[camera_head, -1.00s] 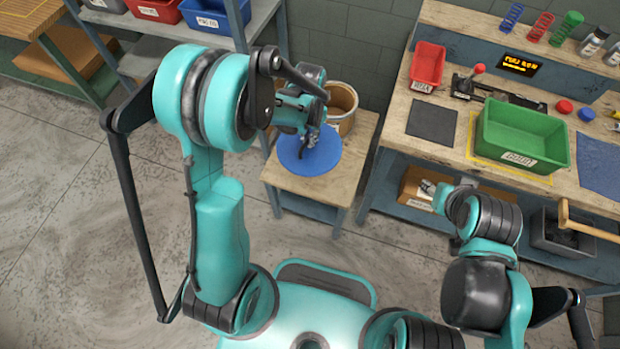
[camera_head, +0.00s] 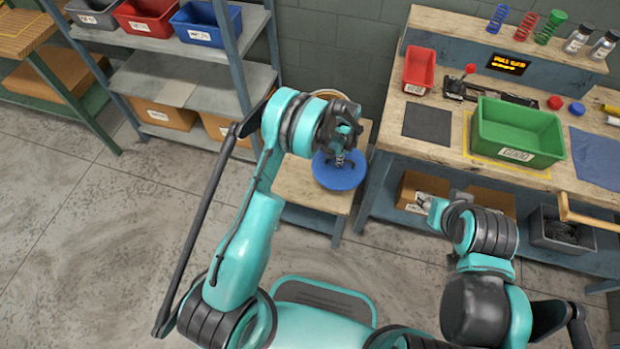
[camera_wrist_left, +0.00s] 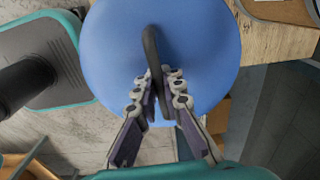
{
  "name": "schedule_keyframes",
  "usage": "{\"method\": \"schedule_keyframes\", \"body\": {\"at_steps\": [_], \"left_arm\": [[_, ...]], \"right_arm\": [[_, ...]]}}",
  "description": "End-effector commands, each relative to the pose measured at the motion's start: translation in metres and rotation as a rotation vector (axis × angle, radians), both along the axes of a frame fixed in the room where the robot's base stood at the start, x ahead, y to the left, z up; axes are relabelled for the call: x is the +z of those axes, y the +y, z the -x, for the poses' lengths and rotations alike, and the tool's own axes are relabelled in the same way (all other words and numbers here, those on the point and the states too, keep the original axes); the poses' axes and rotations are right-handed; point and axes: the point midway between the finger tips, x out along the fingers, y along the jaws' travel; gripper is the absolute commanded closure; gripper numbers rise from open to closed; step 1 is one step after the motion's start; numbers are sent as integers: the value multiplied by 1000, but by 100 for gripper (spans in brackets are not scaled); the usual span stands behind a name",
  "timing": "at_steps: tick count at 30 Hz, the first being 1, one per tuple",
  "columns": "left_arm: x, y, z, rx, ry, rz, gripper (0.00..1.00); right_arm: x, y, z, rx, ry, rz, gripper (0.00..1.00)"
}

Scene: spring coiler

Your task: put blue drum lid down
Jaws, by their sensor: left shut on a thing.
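The round blue drum lid (camera_head: 340,178) has a dark bar handle (camera_wrist_left: 151,58) across its top. My left gripper (camera_head: 341,158) is shut on this handle; in the left wrist view its two fingers (camera_wrist_left: 159,88) close around the bar. The lid looks about level over the right part of the small wooden table (camera_head: 312,205). I cannot tell whether it touches the top. The open drum (camera_head: 328,93) stands behind my left arm, which hides most of it. My right arm is at the lower right; its fingers do not show clearly.
The workbench right of the small table carries a green bin (camera_head: 518,135), a red bin (camera_head: 419,68) and a dark mat (camera_head: 427,122). A shelf with bins (camera_head: 208,22) stands at the back left. The floor (camera_head: 90,230) at left is clear.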

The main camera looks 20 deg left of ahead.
Motion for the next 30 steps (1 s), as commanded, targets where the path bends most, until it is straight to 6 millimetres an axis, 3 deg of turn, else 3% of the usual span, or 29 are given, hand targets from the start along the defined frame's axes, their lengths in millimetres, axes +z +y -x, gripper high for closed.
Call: {"method": "schedule_keyframes", "body": {"at_steps": [5,12,18,25,30], "left_arm": [[-19,10,-3,-55,0,0,100],[-54,66,-2,-52,0,0,100],[-75,103,-1,-54,0,0,100],[-85,113,-1,-57,0,0,100],[-112,112,-1,-56,0,0,100]], "right_arm": [[-7,0,0,0,0,0,60],[-29,0,0,0,0,0,60],[-41,0,0,0,0,0,60],[-47,0,0,0,0,0,60],[-61,0,0,0,0,0,60]]}}
